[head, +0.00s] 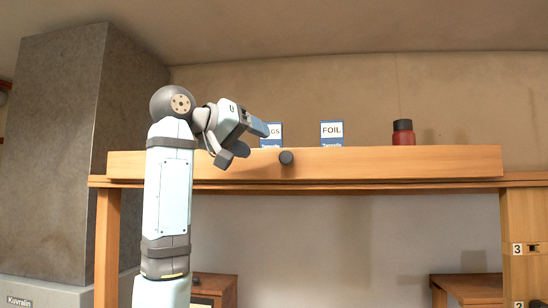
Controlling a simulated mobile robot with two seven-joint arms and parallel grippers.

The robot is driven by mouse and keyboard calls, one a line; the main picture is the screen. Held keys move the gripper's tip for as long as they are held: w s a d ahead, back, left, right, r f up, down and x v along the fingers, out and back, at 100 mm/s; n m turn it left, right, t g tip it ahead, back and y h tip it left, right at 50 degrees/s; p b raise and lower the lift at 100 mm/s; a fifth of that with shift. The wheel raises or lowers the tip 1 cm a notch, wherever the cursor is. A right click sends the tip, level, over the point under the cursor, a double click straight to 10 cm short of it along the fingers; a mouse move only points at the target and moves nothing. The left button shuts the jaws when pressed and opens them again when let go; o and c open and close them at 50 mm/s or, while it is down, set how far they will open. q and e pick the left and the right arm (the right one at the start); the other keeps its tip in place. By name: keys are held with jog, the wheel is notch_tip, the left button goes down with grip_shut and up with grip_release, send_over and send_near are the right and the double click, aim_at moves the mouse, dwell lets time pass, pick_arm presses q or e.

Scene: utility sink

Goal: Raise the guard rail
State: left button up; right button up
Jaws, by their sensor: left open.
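A long wooden guard rail (400,162) runs across the front edge of a raised wooden shelf. It carries a dark round knob (286,158) near its middle. My left gripper (246,145) is open and empty, in front of the rail and just left of the knob. Its fingers point right and do not appear to touch the knob. The gripper and arm hide part of the rail's left portion. My right gripper is not in view.
Behind the rail stand a box marked FOIL (331,132), a partly hidden box (272,130) and a red bottle with a dark cap (403,133). A grey pillar (62,150) rises at left. Wooden drawers (525,235) stand at right. The space below the shelf is largely free.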

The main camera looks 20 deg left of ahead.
pick_arm(q)
jog(key=d+b+v, duration=0.1)
jog(key=v, duration=0.5)
jog(key=shift+s, duration=0.5)
jog(key=shift+d, duration=0.15)
jog(key=shift+w+f, duration=0.1)
